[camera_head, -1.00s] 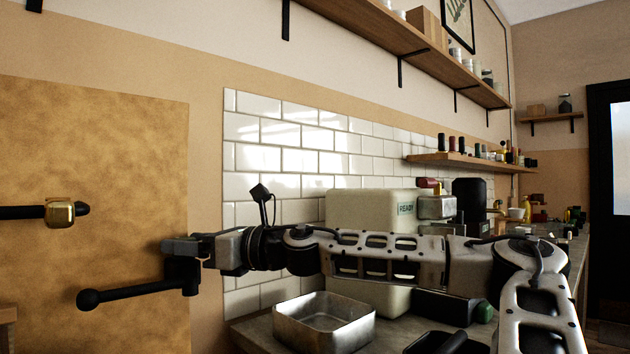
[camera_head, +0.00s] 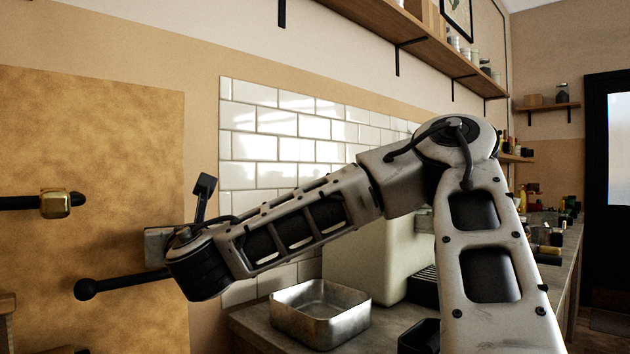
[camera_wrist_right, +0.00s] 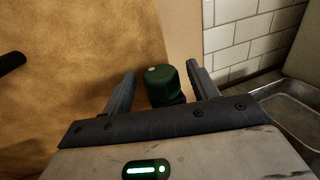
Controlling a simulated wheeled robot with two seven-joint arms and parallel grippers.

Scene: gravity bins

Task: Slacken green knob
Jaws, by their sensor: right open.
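The green knob (camera_wrist_right: 162,80) shows in the right wrist view, a dark green rounded cap with a pale spot on top and a dark base below. My right gripper (camera_wrist_right: 161,68) is open, with one finger on each side of the knob. Gaps show between the knob and both fingers; I cannot tell whether either touches lower down. In the head view, my right gripper (camera_head: 157,240) is partly hidden behind my wrist at the tan panel, and the knob is hidden there. My left gripper is not in view.
A black lever with a ball end (camera_head: 86,289) and a brass fitting on a black rod (camera_head: 55,205) stand at the tan panel (camera_head: 95,130). A metal tray (camera_head: 320,318) sits on the counter right of it, before a pale machine (camera_head: 365,265).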

